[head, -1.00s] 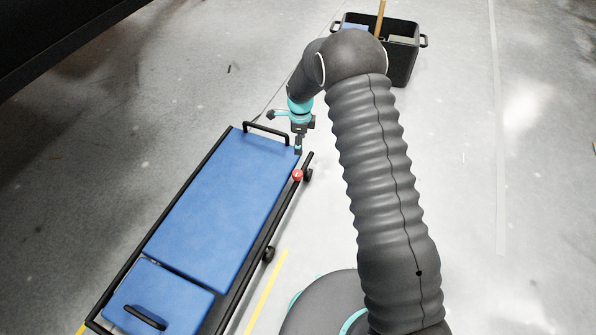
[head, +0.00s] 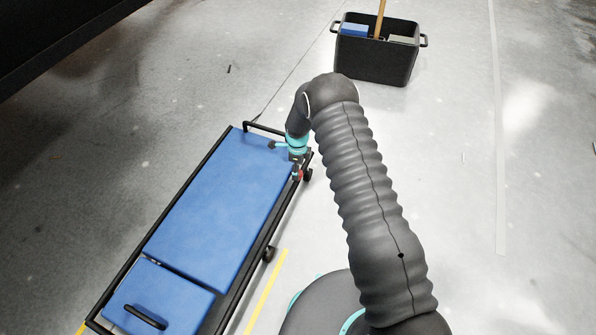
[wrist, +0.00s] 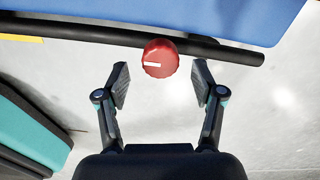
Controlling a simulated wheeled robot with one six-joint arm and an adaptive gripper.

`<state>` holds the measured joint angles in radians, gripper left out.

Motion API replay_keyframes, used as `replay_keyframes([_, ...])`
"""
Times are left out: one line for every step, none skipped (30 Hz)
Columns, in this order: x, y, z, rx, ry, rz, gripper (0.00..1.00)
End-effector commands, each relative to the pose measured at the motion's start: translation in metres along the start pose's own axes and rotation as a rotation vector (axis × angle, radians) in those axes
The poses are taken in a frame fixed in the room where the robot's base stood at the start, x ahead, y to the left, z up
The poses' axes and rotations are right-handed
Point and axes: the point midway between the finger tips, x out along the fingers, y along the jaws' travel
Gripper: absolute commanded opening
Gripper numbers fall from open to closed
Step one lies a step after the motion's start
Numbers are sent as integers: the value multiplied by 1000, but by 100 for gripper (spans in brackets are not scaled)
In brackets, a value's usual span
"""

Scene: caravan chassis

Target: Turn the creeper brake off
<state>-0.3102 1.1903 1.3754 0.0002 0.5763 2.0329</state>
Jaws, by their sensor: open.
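The creeper (head: 215,210) is a low trolley with blue pads and a black frame, on the left of the head view. Its brake knob (wrist: 160,59) is red with a white bar mark, on the black side rail in the wrist view. The white bar lies nearly level, on the knob's left half. My gripper (wrist: 160,84) is open, with one finger on each side and just short of the knob. Neither finger clearly touches it.
A black bin (head: 377,55) with a wooden handle and blue item stands beyond the creeper. A dark overhang (head: 60,35) fills the upper left. Yellow floor tape (head: 266,290) runs beside the creeper. The floor to the right is clear.

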Motion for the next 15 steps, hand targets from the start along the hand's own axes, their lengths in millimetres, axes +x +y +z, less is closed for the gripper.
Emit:
replay_keyframes([6,0,0,0,1,1,68])
replay_keyframes([9,0,0,0,0,1,68])
replay_keyframes([11,0,0,0,0,0,68])
replay_keyframes([13,0,0,0,0,-1,68])
replay_keyframes([15,0,0,0,0,-1,68])
replay_keyframes([16,0,0,0,0,-1,68])
replay_keyframes([17,0,0,0,0,-1,68])
replay_keyframes([18,0,0,0,0,-1,68])
replay_keyframes([18,0,0,0,0,-1,68])
replay_keyframes([18,0,0,0,0,-1,68])
replay_keyframes([18,0,0,0,0,-1,68])
replay_keyframes([18,0,0,0,0,-1,68])
replay_keyframes([18,0,0,0,0,-1,68])
replay_keyframes([18,0,0,0,0,-1,68])
replay_keyframes([18,0,0,0,0,-1,68])
